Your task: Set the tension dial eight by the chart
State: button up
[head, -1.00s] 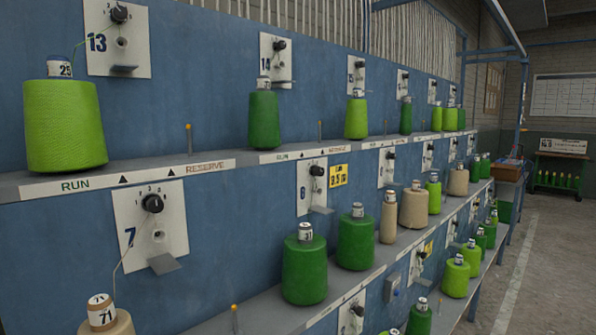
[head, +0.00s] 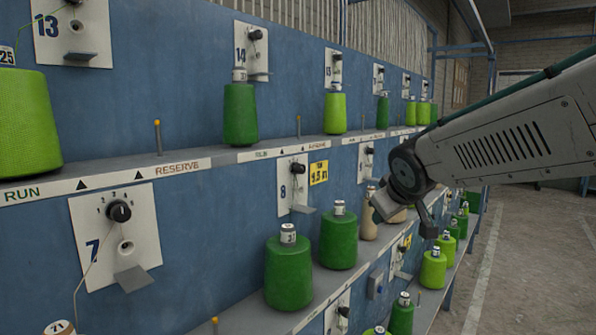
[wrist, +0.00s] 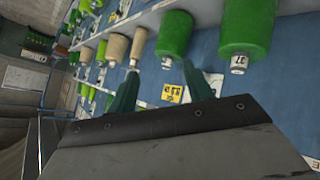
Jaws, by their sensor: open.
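Dial eight is a black knob (head: 298,169) on a white plate (head: 286,194) marked 8, on the blue panel in the head view. Its pointer setting is too small to read. A yellow card (head: 318,173) with black print is fixed just right of the plate. The card also shows upside down in the wrist view (wrist: 172,93). My gripper (head: 404,212) hangs to the right of dial eight, apart from it. In the wrist view my gripper (wrist: 162,76) has its two green fingers spread with nothing between them. The right finger seems to hide dial eight there.
Green cones (head: 289,275) and (head: 338,240) stand on the shelf below dial eight. Dial seven (head: 119,211) is nearer on the left. A pale wall board (head: 515,77) is partly hidden by my arm. The floor aisle (head: 530,260) on the right is clear.

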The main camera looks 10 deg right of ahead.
jog(key=w+r+n+t+y, duration=0.2)
jog(key=w+r+n+t, duration=0.1)
jog(key=w, duration=0.7)
jog(key=w+r+n+t+y, duration=0.2)
jog(key=w+n+t, duration=0.1)
jog(key=w, duration=0.6)
jog(key=n+g+y, duration=0.1)
jog(key=n+y, duration=0.8)
jog(key=y, duration=0.1)
send_near(303, 170)
jog(key=x, duration=1)
jog(key=shift+w+a, duration=0.1)
jog(key=c, duration=1)
